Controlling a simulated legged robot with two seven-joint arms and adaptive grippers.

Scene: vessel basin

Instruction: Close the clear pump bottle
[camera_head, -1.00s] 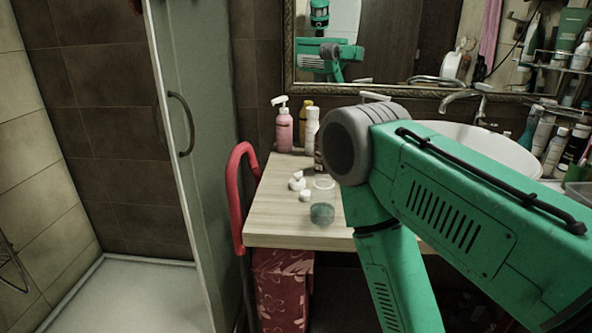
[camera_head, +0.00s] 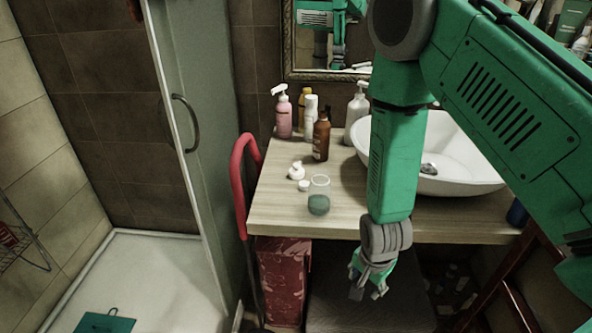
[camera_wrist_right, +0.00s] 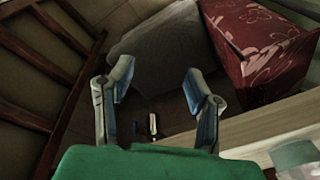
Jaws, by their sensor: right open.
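The clear pump bottle (camera_head: 319,196) stands upright and open-topped on the wooden counter, with green liquid in its lower part. A white pump head (camera_head: 297,171) rests on the counter behind it and to its left. A small white piece (camera_head: 304,186) lies between them. My right gripper (camera_head: 368,290) hangs pointing down in front of the counter, below the top's level, empty and apart from the bottle. In the right wrist view its two fingers (camera_wrist_right: 157,82) are spread. A clear greenish vessel (camera_wrist_right: 295,156), likely the bottle, shows at that view's lower right. My left gripper is out of view.
The counter (camera_head: 275,212) is bare around the bottle's front. A pink pump bottle (camera_head: 283,115), a brown bottle (camera_head: 321,138) and others stand at the back. A white basin (camera_head: 465,160) is to the right. A red rail (camera_head: 238,180) borders the left edge.

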